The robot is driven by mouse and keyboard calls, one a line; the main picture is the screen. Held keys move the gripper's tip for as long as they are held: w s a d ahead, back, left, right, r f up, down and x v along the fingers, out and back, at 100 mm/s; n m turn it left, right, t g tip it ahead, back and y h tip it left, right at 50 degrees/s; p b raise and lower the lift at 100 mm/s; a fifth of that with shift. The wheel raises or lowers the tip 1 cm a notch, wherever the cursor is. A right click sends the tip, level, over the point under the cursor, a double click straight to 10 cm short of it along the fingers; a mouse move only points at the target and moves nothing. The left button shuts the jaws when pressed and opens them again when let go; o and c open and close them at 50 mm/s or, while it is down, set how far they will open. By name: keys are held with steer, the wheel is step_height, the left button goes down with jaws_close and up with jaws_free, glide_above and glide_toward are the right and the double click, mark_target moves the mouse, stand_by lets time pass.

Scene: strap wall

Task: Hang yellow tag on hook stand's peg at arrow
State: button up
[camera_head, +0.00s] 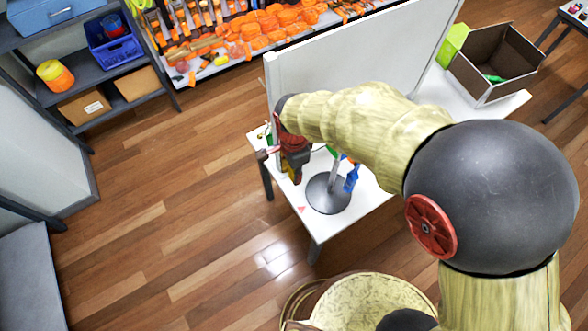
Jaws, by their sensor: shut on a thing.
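The hook stand has a round grey base (328,194) and a thin upright post on the white table. A blue tag (351,178) hangs on its right side, and a green piece (331,151) shows higher up, partly behind my arm. A small red arrow mark (302,209) lies on the table left of the base. My gripper (294,174), dark red and black, points down just left of the post. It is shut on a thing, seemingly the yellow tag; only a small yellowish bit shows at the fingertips. The pegs are too small or hidden to tell apart.
A pale upright panel (350,55) stands behind the stand. Small coloured items (265,134) sit at the table's left edge. A brown open box (496,62) and a green box (453,45) stand at the back right. Floor left of the table is clear.

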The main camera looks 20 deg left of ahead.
steer(key=shift+w+a+f+n, duration=0.2)
steer(key=shift+a+n, duration=0.1)
steer(key=shift+a, duration=0.15)
steer(key=shift+w+d+r, duration=0.1)
steer(key=shift+d+r, duration=0.05)
steer(key=shift+d, duration=0.25)
steer(key=w+d+f+b, duration=0.1)
steer(key=w+d+f, duration=0.1)
steer(key=w+d, duration=0.4)
steer(key=shift+w, duration=0.65)
stand_by(0.3)
steer(key=shift+f, duration=0.1)
stand_by(0.5)
steer(key=o, duration=1.4)
steer(key=shift+c, duration=0.2)
